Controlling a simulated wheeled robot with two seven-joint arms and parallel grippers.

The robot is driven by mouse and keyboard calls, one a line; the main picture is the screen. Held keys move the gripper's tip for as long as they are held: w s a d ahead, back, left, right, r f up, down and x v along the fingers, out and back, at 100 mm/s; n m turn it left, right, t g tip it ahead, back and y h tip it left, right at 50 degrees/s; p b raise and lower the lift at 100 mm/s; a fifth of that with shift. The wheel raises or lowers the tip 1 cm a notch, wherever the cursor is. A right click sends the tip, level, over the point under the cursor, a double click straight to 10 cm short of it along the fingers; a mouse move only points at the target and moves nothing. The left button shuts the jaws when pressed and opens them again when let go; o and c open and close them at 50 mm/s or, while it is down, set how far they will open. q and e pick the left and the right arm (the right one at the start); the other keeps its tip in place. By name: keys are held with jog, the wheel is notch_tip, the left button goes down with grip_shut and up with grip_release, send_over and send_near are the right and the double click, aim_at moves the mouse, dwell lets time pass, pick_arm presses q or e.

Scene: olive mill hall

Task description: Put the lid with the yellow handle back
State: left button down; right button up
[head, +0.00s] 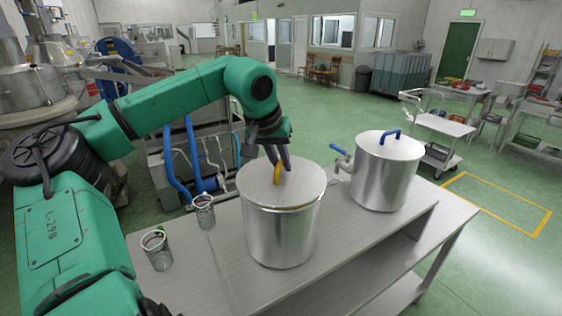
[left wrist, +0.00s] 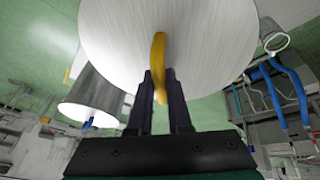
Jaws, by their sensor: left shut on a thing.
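The lid with the yellow handle (head: 302,184) is a round metal disc at the top of the near steel pot (head: 282,238) on the table. It looks level and lined up with the pot's rim; I cannot tell whether it rests fully or sits slightly above. My left gripper (head: 279,164) comes down from above and is shut on the yellow handle (head: 278,178). In the left wrist view the lid (left wrist: 215,40) fills the top, with the handle (left wrist: 159,55) at the fingers (left wrist: 158,88). My right gripper is not in view.
A second steel pot (head: 380,182) with a blue-handled lid (head: 402,147) and a tap stands to the right on the same table (head: 350,250). Two small glass jars (head: 157,250) (head: 204,212) stand left of the near pot. The table's front right is clear.

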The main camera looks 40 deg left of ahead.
pick_arm(q)
jog(key=shift+w+a+f, duration=0.1)
jog(key=shift+w+f, duration=0.05)
jog(key=shift+f, duration=0.25)
jog(key=shift+f+b, duration=0.15)
jog(key=shift+b, duration=0.2)
jog(key=c, duration=0.8)
grip_release()
jog(key=shift+o, duration=0.2)
jog(key=shift+s+r, duration=0.2)
jog(key=shift+r, duration=0.05)
jog(key=b+v, duration=0.2)
jog(key=v, duration=1.2)
